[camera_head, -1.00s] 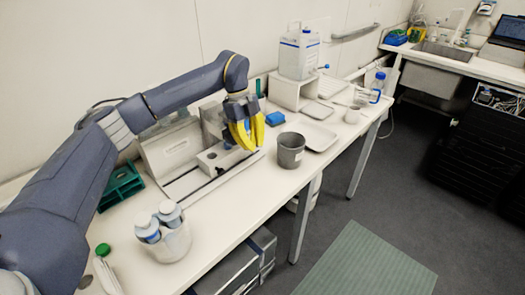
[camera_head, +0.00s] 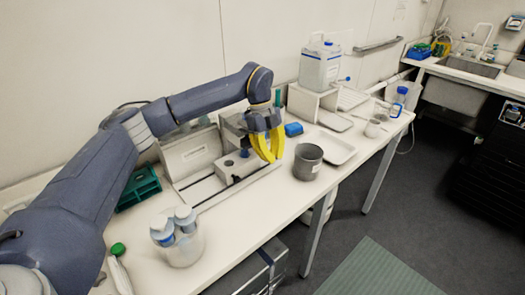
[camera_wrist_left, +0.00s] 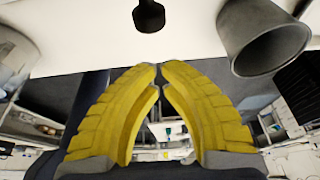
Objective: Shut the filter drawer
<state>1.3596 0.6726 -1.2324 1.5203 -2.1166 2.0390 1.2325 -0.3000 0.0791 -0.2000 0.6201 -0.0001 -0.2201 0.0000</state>
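A grey instrument (camera_head: 192,155) stands against the wall on the bench. Its light block (camera_head: 232,168) with a dark knob (camera_head: 245,153), which looks like the filter drawer, juts out from it above dark rails. My left gripper (camera_head: 270,160) hangs just right of the block, fingers downward. It appears apart from the block. Its yellow fingers also show in the left wrist view (camera_wrist_left: 160,67), with tips together and nothing visible between them. A dark knob-like shape (camera_wrist_left: 148,15) lies beyond the tips there. My right gripper is not in view.
A clear beaker with white-capped bottles (camera_head: 178,243) and a green rack (camera_head: 140,187) stand nearer. The front bench strip between is clear.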

